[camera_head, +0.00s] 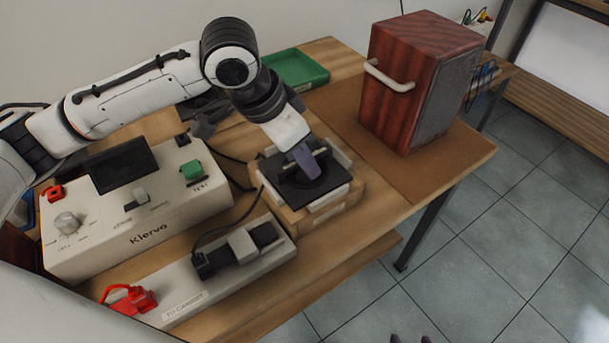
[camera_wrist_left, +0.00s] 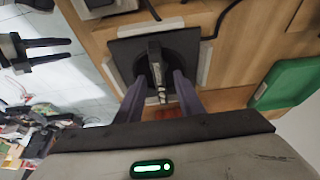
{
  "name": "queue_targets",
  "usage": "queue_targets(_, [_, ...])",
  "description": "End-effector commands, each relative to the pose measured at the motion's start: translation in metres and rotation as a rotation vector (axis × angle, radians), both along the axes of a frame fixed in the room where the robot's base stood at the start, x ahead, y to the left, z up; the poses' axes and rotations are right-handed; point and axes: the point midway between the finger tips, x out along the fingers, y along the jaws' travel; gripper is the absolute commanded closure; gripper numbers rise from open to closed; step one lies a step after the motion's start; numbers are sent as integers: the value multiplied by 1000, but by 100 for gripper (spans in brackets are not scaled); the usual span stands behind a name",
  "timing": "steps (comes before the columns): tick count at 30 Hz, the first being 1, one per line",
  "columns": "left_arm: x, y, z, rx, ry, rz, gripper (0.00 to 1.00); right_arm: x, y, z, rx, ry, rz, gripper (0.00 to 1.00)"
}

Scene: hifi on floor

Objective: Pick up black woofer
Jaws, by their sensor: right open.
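The black woofer (camera_head: 312,183), a dark square plate with a round middle and a raised bar, lies on a wooden block with pale side pieces. It also shows in the left wrist view (camera_wrist_left: 188,45). My left gripper (camera_head: 307,162) reaches down over its middle. In the left wrist view, my left gripper's fingers (camera_wrist_left: 160,78) are apart on either side of the bar, with small gaps visible. My right gripper (camera_head: 410,339) shows only its fingertips at the bottom edge of the head view. In the left wrist view, my right gripper (camera_wrist_left: 66,50) is open and empty, away from the woofer.
A red-brown wooden speaker box (camera_head: 405,75) with a pale handle stands on a brown mat at the right. A green tray (camera_head: 298,70) is behind. A white tester (camera_head: 135,225) and a power strip (camera_head: 235,260) are at the left. The tiled floor at right is clear.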

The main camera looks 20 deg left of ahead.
Motion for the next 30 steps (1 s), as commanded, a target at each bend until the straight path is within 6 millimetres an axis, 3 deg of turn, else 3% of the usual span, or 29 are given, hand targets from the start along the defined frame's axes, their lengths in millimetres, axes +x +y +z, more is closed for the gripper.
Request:
queue_targets(12, [0,0,-1,0,0,0,66,0,0,2,0,0,0,57])
queue_targets(18, [0,0,-1,0,0,0,99,0,0,2,0,1,0,57])
queue_targets(30, [0,0,-1,0,0,0,100,0,0,2,0,1,0,57])
